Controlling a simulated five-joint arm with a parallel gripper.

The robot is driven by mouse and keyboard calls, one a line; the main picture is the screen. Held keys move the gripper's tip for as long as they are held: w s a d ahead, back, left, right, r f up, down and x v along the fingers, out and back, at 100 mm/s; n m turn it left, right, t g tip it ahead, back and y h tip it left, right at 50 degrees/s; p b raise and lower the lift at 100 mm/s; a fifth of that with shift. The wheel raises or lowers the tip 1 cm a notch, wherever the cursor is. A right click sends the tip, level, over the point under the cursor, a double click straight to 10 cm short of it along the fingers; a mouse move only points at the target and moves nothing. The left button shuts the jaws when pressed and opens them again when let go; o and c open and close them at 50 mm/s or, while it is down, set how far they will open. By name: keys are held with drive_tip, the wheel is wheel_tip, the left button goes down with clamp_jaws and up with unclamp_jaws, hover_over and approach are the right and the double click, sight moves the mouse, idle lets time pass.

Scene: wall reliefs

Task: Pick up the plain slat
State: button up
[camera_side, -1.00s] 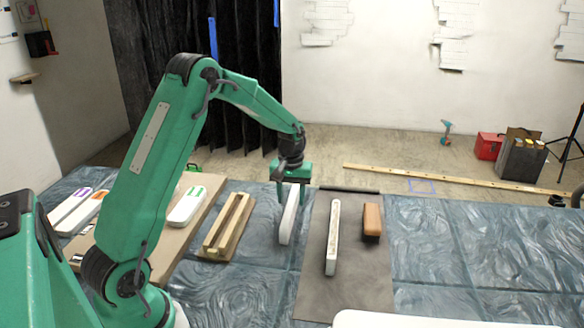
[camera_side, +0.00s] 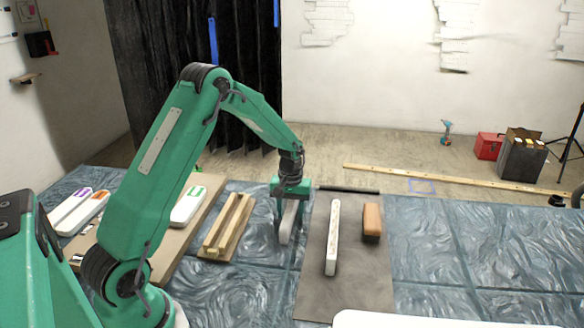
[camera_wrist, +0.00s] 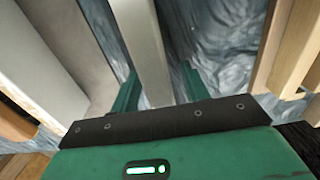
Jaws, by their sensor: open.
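The plain slat (camera_side: 287,224) is a smooth, unmarked pale bar lying on the blue-grey patterned cloth, between the wooden holder and the dark mat. My gripper (camera_side: 290,208) is low over its far part, pointing down. In the wrist view the slat (camera_wrist: 142,42) runs between my gripper's two green fingers (camera_wrist: 160,72), one on each side. A gap shows at the right finger; the left finger is very close to the slat's edge. The gripper is open. The slat's near end is hidden by the gripper body in the wrist view.
Left of the slat is a wooden holder (camera_side: 226,228) with two rails. Right is a dark mat (camera_side: 315,290) bearing a marked pale slat (camera_side: 333,240) and a brown block (camera_side: 372,222). A green-labelled slat (camera_side: 188,207) lies on a board farther left.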

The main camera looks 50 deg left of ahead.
sight(291, 203)
drive_tip(key=shift+c, duration=0.3)
clamp_jaws()
drive_tip(key=shift+r, duration=0.1)
drive_tip(key=shift+r, duration=0.45)
wheel_tip(291, 203, up, 3)
drive_tip(key=shift+w+r, duration=0.1)
drive_tip(key=shift+r, duration=0.05)
drive_tip(key=s+d+r, duration=0.2)
drive_tip(key=d+r, duration=0.4)
drive_tip(key=d, duration=0.5)
drive_tip(key=shift+s+d+r, duration=0.2)
drive_tip(key=shift+d+r, duration=0.05)
drive_tip(key=shift+r, duration=0.1)
